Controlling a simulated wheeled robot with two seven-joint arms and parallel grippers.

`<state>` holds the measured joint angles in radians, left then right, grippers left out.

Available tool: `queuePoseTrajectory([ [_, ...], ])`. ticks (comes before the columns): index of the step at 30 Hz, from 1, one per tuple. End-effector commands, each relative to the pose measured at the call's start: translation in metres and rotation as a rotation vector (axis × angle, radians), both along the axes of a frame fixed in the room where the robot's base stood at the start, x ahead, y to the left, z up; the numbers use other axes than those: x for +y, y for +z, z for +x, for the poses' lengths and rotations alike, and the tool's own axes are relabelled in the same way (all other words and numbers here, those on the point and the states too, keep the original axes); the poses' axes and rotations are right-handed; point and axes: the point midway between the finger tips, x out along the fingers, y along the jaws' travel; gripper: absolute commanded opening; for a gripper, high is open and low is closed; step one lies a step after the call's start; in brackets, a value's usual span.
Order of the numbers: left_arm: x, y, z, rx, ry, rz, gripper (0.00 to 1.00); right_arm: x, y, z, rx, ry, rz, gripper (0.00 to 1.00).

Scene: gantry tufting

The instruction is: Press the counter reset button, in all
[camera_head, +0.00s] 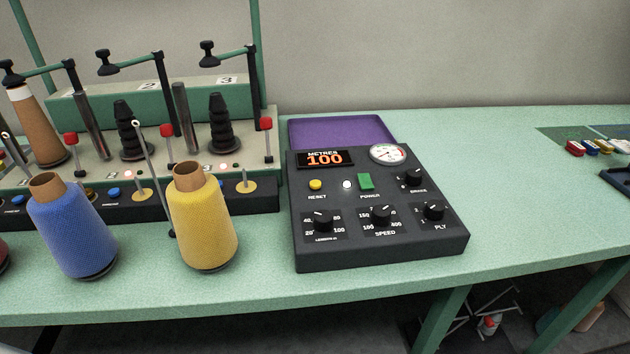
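The counter reset button is a small yellow round button (316,185) labelled RESET, on the left part of the dark control box (372,250). Above it the METRES display (325,159) shows 100 in orange digits. To its right are a small white lamp (347,185) and a green POWER switch (366,181). Neither of my grippers shows in the head view. Nothing covers the button.
A yellow yarn cone (203,225) and a blue yarn cone (72,235) stand on the green table (520,215) left of the box. A purple tray (342,132) lies behind it. Knobs, including SPEED (381,214), are in front.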

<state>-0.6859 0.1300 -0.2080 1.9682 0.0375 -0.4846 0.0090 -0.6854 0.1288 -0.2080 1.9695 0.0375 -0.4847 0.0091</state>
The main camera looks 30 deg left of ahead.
Motion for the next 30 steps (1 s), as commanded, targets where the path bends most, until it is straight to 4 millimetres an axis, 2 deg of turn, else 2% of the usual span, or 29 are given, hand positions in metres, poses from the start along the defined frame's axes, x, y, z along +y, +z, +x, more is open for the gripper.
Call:
queuePoseTrajectory([
  [1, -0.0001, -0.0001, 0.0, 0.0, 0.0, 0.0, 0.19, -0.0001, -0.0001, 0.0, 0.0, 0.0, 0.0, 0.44],
  [4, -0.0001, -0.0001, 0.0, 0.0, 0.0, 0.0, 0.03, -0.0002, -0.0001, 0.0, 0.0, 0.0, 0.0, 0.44],
  [5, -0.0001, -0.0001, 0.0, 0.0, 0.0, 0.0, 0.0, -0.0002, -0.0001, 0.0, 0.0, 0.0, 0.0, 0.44],
  [30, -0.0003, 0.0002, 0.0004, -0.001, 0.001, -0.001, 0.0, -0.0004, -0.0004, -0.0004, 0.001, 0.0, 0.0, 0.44],
])
